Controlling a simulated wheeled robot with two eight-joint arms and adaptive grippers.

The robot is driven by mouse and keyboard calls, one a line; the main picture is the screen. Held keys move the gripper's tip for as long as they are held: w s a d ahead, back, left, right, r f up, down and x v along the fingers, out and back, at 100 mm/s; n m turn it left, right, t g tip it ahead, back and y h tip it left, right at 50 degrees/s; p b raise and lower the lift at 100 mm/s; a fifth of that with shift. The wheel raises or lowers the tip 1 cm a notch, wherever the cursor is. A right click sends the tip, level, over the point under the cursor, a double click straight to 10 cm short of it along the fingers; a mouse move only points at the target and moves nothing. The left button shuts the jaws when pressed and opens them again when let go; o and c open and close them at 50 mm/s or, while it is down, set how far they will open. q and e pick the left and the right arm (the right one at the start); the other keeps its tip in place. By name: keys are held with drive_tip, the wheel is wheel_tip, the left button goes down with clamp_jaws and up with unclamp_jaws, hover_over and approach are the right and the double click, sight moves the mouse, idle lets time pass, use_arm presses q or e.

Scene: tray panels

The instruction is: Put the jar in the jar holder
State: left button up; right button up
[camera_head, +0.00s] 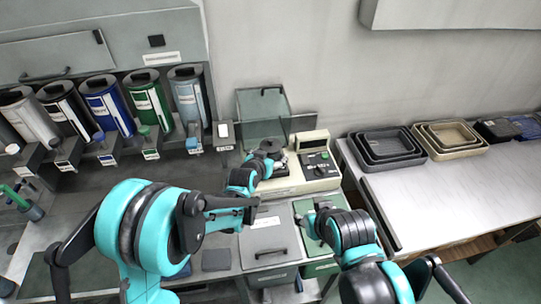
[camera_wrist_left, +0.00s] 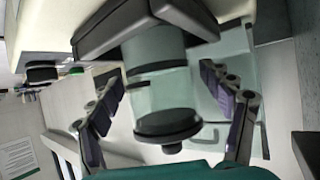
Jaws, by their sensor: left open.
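In the left wrist view a clear greenish jar (camera_wrist_left: 158,82) with a dark knobbed lid (camera_wrist_left: 168,126) is between the spread fingers of my left gripper (camera_wrist_left: 160,78). A gap shows on each side of the jar. The jar's far end meets a dark bracket (camera_wrist_left: 105,30), which looks like the jar holder; how deep it sits in it is hidden. In the head view my left gripper (camera_head: 262,162) is at the cream machine (camera_head: 290,182) and mostly hides the jar. My right gripper (camera_head: 312,222) is low over the green lid; its fingers are unclear.
A clear box (camera_head: 262,112) stands behind the machine. Several canisters (camera_head: 150,105) line the left back. Nested trays (camera_head: 385,147) and a beige tray stack (camera_head: 450,138) sit at the back of the right table (camera_head: 450,195), whose front is clear. A grey handled lid (camera_head: 268,240) is in front.

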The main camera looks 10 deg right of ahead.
use_arm(q)
drive_tip(key=s+a+r+n+y+p, duration=0.1)
drive_tip(key=s+a+r, duration=0.3)
drive_tip(key=s+a, duration=0.25)
drive_tip(key=s+a+r+n+g+y, duration=0.1)
drive_tip(key=s+a+r, duration=0.2)
drive_tip(key=s+a, duration=0.3)
drive_tip(key=s+a+r+n+y+p, duration=0.1)
drive_tip(key=s+a+r, duration=0.35)
drive_tip(key=a, duration=0.35)
drive_tip(key=s+a+f+n+g+y, duration=0.1)
drive_tip(key=s+a+n+g+y, duration=0.1)
drive_tip(key=s+a, duration=0.8)
drive_tip(key=s+n+y, duration=0.1)
drive_tip(key=s, duration=0.2)
drive_tip(key=shift+s+a+f, duration=0.2)
drive_tip(key=shift+a+f, duration=0.1)
drive_tip(key=shift+f, duration=0.1)
drive_tip(key=shift+f, duration=0.1)
wheel_tip(320, 180, down, 5)
drive_tip(key=b, duration=0.5)
drive_tip(key=shift+f, duration=0.1)
